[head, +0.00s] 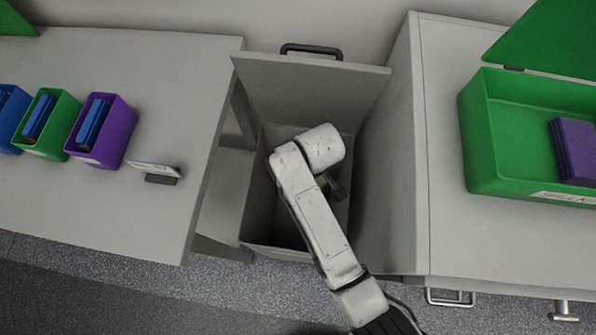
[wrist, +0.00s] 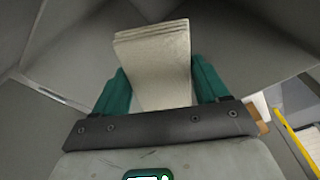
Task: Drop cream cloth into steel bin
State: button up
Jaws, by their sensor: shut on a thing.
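The cream cloth (wrist: 158,50) is folded in layers and sits between the two teal fingers of my gripper (wrist: 155,85) in the wrist view. My gripper is shut on it. In the head view my arm reaches over the open steel bin (head: 256,215), and the hand points down into its mouth. The cloth and fingertips are hidden behind my arm there. The bin's lid (head: 310,95) stands raised at the back, with a dark handle on top. Grey walls surround the cloth in the wrist view.
A grey table (head: 120,215) on the left carries blue, green and purple (head: 112,135) bins and a small card stand (head: 158,172). A grey cabinet (head: 440,150) on the right holds an open green box (head: 480,150) with a purple block (head: 572,150). The steel bin stands in the gap between them.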

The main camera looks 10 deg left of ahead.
jog(key=shift+f, duration=0.5)
jog(key=o, duration=1)
jog(key=shift+o, duration=0.2)
jog(key=r, duration=0.6)
jog(key=d+r, duration=0.1)
jog(key=r, duration=0.3)
jog(key=shift+s, duration=0.3)
jog(key=shift+r, duration=0.4)
jog(key=shift+s, duration=0.1)
